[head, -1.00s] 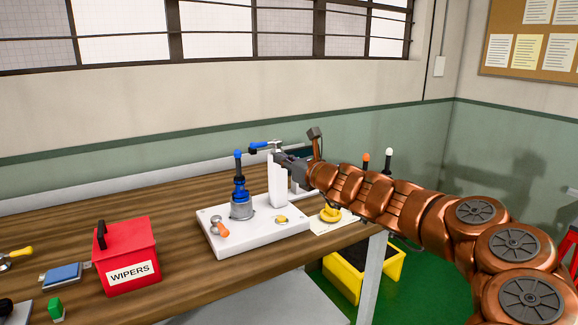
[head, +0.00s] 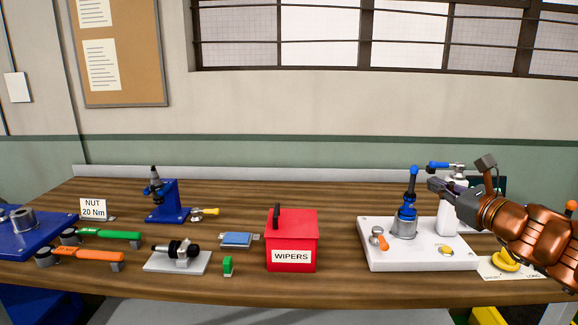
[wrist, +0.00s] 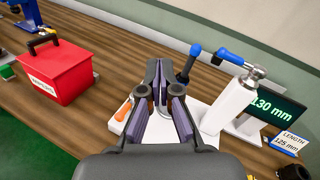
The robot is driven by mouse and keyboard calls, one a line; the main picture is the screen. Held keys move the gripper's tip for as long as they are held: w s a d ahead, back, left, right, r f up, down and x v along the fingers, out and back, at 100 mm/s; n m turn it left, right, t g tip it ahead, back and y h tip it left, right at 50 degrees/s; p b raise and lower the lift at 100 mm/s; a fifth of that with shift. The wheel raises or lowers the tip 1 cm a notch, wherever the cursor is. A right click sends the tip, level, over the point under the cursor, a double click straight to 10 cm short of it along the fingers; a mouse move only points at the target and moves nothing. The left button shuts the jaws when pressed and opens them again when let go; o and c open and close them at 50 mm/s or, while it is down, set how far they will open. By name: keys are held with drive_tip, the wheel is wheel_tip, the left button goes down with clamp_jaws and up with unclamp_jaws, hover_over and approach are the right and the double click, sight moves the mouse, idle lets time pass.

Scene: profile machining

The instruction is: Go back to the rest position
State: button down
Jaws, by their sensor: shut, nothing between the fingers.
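My gripper (head: 436,186) is at the right in the head view, at the end of my copper-coloured arm. It is just above a white fixture base (head: 375,258), in front of a white post (head: 447,222). It also shows in the wrist view (wrist: 158,70), with its dark fingers over the fixture. The fingers are shut and hold nothing. A blue-handled clamp (head: 407,208) stands on the base to the left of the gripper.
A red WIPERS box (head: 291,240) stands left of the fixture on the wooden bench (head: 330,283). A display reading 130 mm (wrist: 268,108) stands behind the white post.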

drive_tip(key=s+a+n+g+y+p, duration=0.1)
drive_tip(key=s+a+n+g+y, duration=0.1)
drive_tip(key=a+n, duration=0.45)
drive_tip(key=s+a+n+g+y, duration=0.2)
drive_tip(key=a+n+g, duration=0.15)
drive_tip(key=a, duration=0.65)
drive_tip(key=s+a+f+n+g+p, duration=0.2)
drive_tip(key=s+a+f+n+g, duration=0.3)
drive_tip(key=s+a+f+n, duration=0.4)
drive_tip(key=s+a+f+n+g+h+p, duration=0.15)
drive_tip(key=s+f+n+g, duration=0.25)
drive_tip(key=s, duration=0.5)
drive_tip(key=s+d+f+n+g+h, duration=0.2)
drive_tip(key=s+d+n+h, duration=0.1)
drive_tip(key=s, duration=0.4)
drive_tip(key=s+d+f+n+g+h+p, duration=0.1)
drive_tip(key=s+d+f+n+g+h, duration=0.1)
drive_tip(key=s+d, duration=0.5)
drive_tip(key=s+f+n+h, duration=0.1)
drive_tip(key=h, duration=0.1)
drive_tip(key=shift+s+d+f+h, duration=0.2)
drive_tip(key=shift+s+d+h, duration=0.1)
drive_tip(key=shift+d+h, duration=0.1)
